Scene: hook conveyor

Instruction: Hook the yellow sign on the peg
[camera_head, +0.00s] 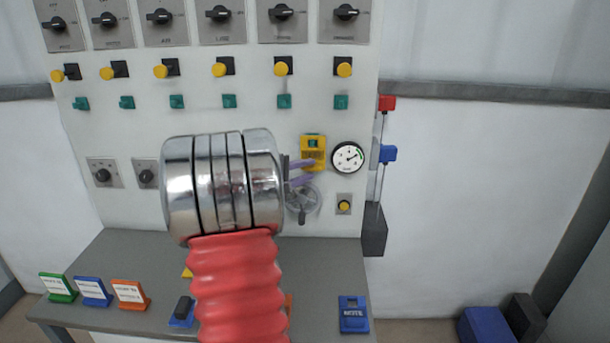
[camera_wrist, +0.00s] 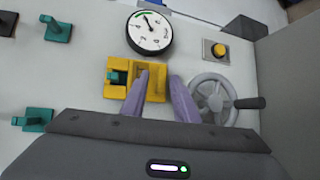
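The yellow sign (camera_head: 320,160) is flat against the panel, left of the round gauge. A green peg (camera_head: 312,143) shows through the opening in its upper part. In the wrist view, the yellow sign (camera_wrist: 157,92) also has the green peg (camera_wrist: 117,78) in its opening. My gripper (camera_head: 313,170) has two purple fingers, apart from each other. In the wrist view, one finger of my gripper (camera_wrist: 160,76) overlaps the lower part of the sign, and the other is beyond its lower edge. Whether the overlapping finger touches the sign cannot be told.
The gauge (camera_head: 348,157) is right of the sign, the handwheel (camera_head: 303,200) below. Other green pegs (camera_head: 229,101) run along the panel. Below, the grey table (camera_head: 130,255) bears green, blue and orange signs, a blue sign (camera_head: 353,313) at right, and a yellow piece mostly hidden by my arm.

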